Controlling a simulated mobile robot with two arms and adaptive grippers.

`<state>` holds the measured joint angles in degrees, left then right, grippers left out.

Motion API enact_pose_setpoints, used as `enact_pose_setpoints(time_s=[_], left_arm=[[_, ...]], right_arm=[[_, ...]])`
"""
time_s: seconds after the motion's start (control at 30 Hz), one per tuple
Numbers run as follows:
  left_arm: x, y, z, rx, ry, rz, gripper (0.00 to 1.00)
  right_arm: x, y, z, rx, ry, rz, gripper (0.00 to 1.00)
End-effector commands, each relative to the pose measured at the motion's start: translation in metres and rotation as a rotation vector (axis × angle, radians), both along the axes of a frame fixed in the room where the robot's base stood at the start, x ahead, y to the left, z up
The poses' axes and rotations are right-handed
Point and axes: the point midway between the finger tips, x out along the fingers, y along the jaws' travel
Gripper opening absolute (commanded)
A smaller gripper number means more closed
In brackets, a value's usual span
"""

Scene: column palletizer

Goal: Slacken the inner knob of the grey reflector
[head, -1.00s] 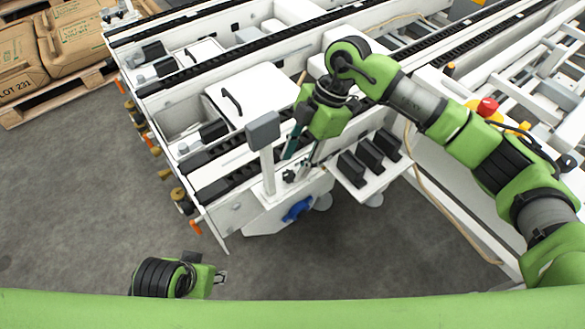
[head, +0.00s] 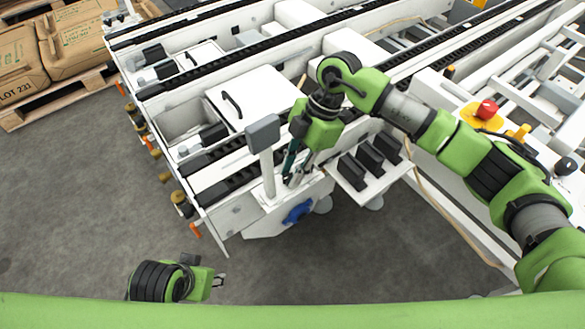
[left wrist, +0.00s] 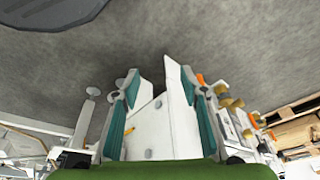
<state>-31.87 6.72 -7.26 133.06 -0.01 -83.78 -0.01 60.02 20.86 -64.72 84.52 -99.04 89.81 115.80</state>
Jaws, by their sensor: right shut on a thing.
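The grey reflector (head: 263,132) is a dark grey box on a white post at the near end of the conveyor frame. My right gripper (head: 292,180) points down just right of the post, its fingers close together at the post's foot. It is shut on the small black inner knob, which the fingertips mostly hide. I cannot tell how far the knob is turned. My left gripper (head: 219,280) is low over the floor, away from the reflector. In the left wrist view its two teal-padded fingers (left wrist: 160,85) stand apart with nothing held between them.
A white shelf with black blocks (head: 352,172) is right of my right gripper. A red emergency button (head: 487,109) is at the right. Sacks (head: 85,38) lie on a pallet (head: 60,97). The grey floor at left is clear.

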Motion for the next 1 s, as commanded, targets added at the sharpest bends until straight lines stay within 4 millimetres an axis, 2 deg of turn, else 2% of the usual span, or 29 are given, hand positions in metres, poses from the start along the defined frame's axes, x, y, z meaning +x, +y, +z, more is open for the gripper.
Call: enact_pose_setpoints(time_s=[0.13,0.4,0.43,0.5,0.83,1.0], left_arm=[[0.001,-0.001,-0.013,0.0,0.012,-0.001,0.4],[0.001,-0.001,-0.015,0.0,0.01,-0.001,0.4],[0.002,-0.001,-0.015,0.0,0.01,0.0,0.4],[0.002,-0.001,-0.014,0.0,0.01,0.0,0.4],[0.002,-0.001,-0.014,0.0,0.009,0.0,0.4],[0.002,-0.001,-0.014,0.0,0.009,0.0,0.4]], right_arm=[[0.0,0.0,0.001,-0.001,0.001,0.055,0.0],[0.0,0.0,0.0,0.0,0.002,0.062,0.0],[0.0,0.0,0.0,0.001,0.001,0.062,0.24],[0.0,0.0,0.0,0.001,0.001,0.062,0.38],[0.001,0.0,0.001,0.0,0.0,0.061,0.38],[0.005,-0.005,0.016,0.001,-0.003,0.059,0.38]])
